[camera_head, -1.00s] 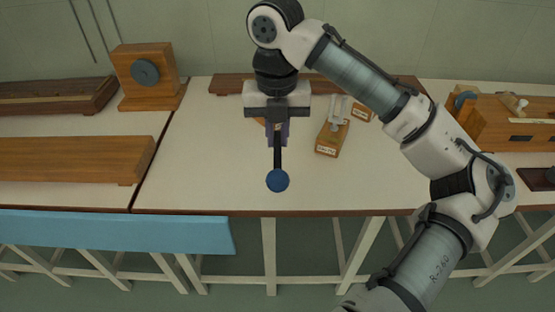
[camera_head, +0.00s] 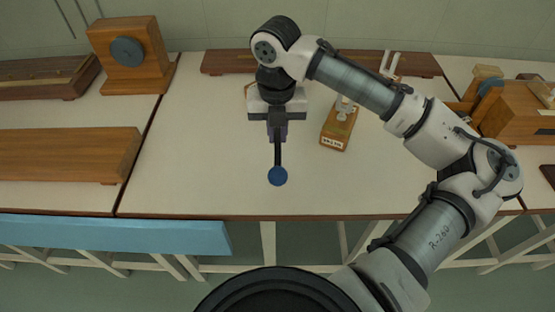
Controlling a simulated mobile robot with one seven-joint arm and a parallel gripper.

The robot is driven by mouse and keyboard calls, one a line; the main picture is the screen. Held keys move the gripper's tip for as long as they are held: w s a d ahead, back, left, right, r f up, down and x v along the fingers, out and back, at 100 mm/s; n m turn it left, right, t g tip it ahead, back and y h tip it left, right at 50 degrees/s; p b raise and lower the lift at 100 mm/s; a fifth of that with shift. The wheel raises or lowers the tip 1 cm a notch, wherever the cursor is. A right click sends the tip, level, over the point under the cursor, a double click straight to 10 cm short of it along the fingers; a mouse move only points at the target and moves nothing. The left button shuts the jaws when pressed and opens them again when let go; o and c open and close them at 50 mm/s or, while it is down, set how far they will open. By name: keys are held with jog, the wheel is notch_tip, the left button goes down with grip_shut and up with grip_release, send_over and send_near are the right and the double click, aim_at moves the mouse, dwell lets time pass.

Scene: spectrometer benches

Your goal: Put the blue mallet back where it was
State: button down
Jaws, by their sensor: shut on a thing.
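The blue mallet (camera_head: 278,176) has a round blue head on a thin dark handle. My gripper (camera_head: 277,134) is shut on the handle's upper end. The mallet hangs head down in front of the white bench top (camera_head: 210,150), over its middle part. I cannot tell how high the head is above the bench. A small wooden stand (camera_head: 336,134) with a pale label and light metal prongs is on the bench to the right of my gripper. My arm covers part of the bench behind it.
A long dark wooden rail (camera_head: 225,62) lies along the back of the bench. A wooden block with a grey disc (camera_head: 127,52) and a long wooden box (camera_head: 60,155) stand on the left bench. A wooden instrument (camera_head: 520,112) is at right. The front middle of the bench is clear.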

notch_tip(320, 180, down, 10)
jog(key=shift+r, duration=0.15)
dwell(0.3)
jog(key=shift+f, duration=0.25)
jog(key=c, duration=1.5)
grip_release()
jog(key=shift+o, duration=0.3)
jog(key=shift+r, duration=0.2)
notch_tip(320, 180, up, 12)
jog(key=shift+a+r, duration=0.1)
